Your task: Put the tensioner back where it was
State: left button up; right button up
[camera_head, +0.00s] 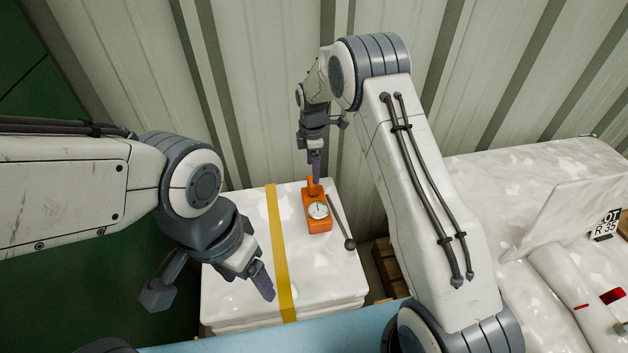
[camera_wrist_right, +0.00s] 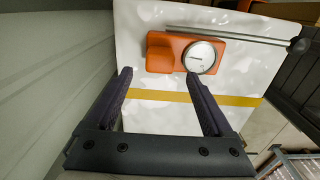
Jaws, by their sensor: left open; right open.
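The tensioner, an orange body (camera_head: 317,216) with a round white dial, lies on top of the white bulk bag (camera_head: 240,295), to the right of the yellow strap (camera_head: 280,250). A grey rod with a dark knob (camera_head: 341,226) lies along its right side. My right gripper (camera_head: 315,172) is open at the tensioner's far end. In the right wrist view the tensioner (camera_wrist_right: 164,52) shows just beyond the open fingers (camera_wrist_right: 157,76), with nothing between them. I cannot tell whether they touch it. My left gripper (camera_head: 264,282) is open and empty near the strap, over the bag's front part.
A corrugated pale wall (camera_head: 265,90) stands close behind the bag. More white bags (camera_head: 510,220) with a lot label lie at the right, and a wooden pallet (camera_head: 388,265) shows between. A blue surface (camera_head: 260,336) runs along the front. Green floor is at the left.

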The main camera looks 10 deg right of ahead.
jog(key=s+a+r+m, duration=0.3)
jog(key=s+a+r, duration=0.2)
jog(key=s+r, duration=0.35)
jog(key=s+a+r+m, duration=0.2)
jog(key=s+a+r, duration=0.3)
jog(key=s+r, duration=0.35)
jog(key=s+d+m+y, duration=0.1)
jog(key=s+m, duration=0.4)
jog(key=s, duration=1.6)
jog(key=shift+d+m+b, duration=0.3)
jog(key=shift+d+m, duration=0.1)
jog(key=shift+d, duration=0.2)
